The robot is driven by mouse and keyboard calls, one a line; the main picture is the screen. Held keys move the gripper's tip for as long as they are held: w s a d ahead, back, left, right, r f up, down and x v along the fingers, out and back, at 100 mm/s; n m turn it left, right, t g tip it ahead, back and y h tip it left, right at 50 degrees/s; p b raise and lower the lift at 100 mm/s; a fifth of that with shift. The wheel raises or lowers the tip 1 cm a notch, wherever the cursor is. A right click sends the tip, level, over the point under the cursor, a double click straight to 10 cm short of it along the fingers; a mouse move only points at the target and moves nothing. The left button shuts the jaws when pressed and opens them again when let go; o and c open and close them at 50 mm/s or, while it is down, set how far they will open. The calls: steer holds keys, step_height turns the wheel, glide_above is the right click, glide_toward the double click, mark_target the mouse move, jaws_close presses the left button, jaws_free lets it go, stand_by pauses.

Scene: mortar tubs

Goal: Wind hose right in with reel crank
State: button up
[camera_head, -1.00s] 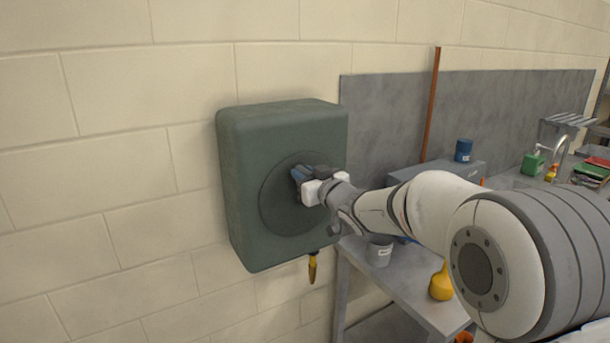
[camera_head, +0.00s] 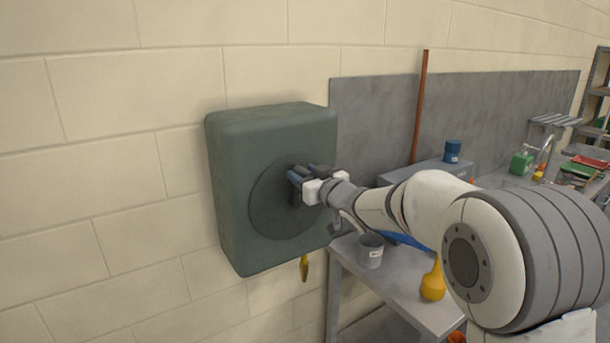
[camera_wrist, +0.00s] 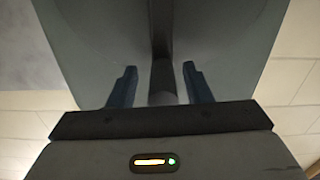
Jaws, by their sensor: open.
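The hose reel (camera_head: 232,190) is a dark green box on the block wall, with a round disc (camera_head: 268,215) on its face. My gripper (camera_head: 297,180) is at the disc and hides much of its middle. In the wrist view the dark crank (camera_wrist: 162,50) runs down between my two blue fingers (camera_wrist: 160,84), with a gap on each side; its grip end (camera_wrist: 163,82) is between them. The fingers are open around it. A yellow hose nozzle (camera_head: 304,268) hangs below the box; little or no hose shows.
A grey bench (camera_head: 395,292) stands right of the reel, with a grey cup (camera_head: 370,251), a yellow bottle (camera_head: 433,281) and a blue can (camera_head: 452,151) on a grey box. A brown pole (camera_head: 419,105) leans behind. The wall left of the reel is clear.

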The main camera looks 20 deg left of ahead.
steer(key=b+v, duration=0.2)
steer(key=v, duration=0.5)
steer(key=shift+s+d, duration=0.25)
steer(key=shift+d, duration=0.05)
